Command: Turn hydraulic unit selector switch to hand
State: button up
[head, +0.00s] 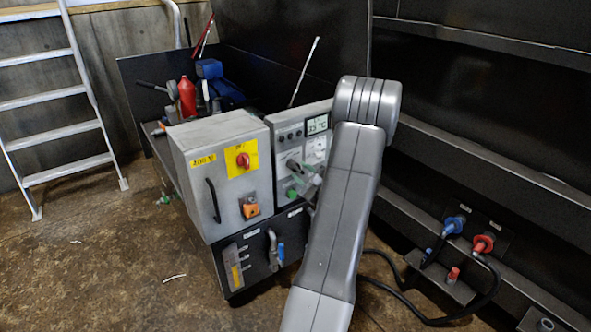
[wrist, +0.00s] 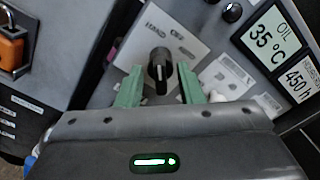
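The selector switch (wrist: 160,70) is a black knob with a pale line on it. It sits on a light label plate (wrist: 188,45) with small print; one word at its upper left seems to read HAND. The line runs roughly up and down in the wrist view; which label it points to I cannot tell. My gripper (wrist: 160,77) has its two green fingers apart, one on each side of the knob, with gaps between. In the head view my gripper (head: 306,184) is at the grey control panel (head: 285,143), and the knob is hard to make out.
A display (wrist: 270,45) reading oil 35 °C is right of the knob. A grey cabinet with a red switch (head: 243,160) on yellow and an orange padlock (head: 250,207) stands left. A black wall is behind; hoses with blue (head: 453,225) and red (head: 482,244) couplings are right.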

aim_at(300, 172)
jog(key=shift+x, duration=1.95)
jog(key=c, duration=0.6)
jog(key=shift+f+b, duration=0.2)
jog(key=shift+b, duration=0.7)
jog(key=shift+r+n+b, duration=0.1)
jog(key=shift+n+b, duration=0.35)
jog(key=shift+n, duration=0.05)
jog(key=o, duration=0.6)
jog(key=shift+r, duration=0.1)
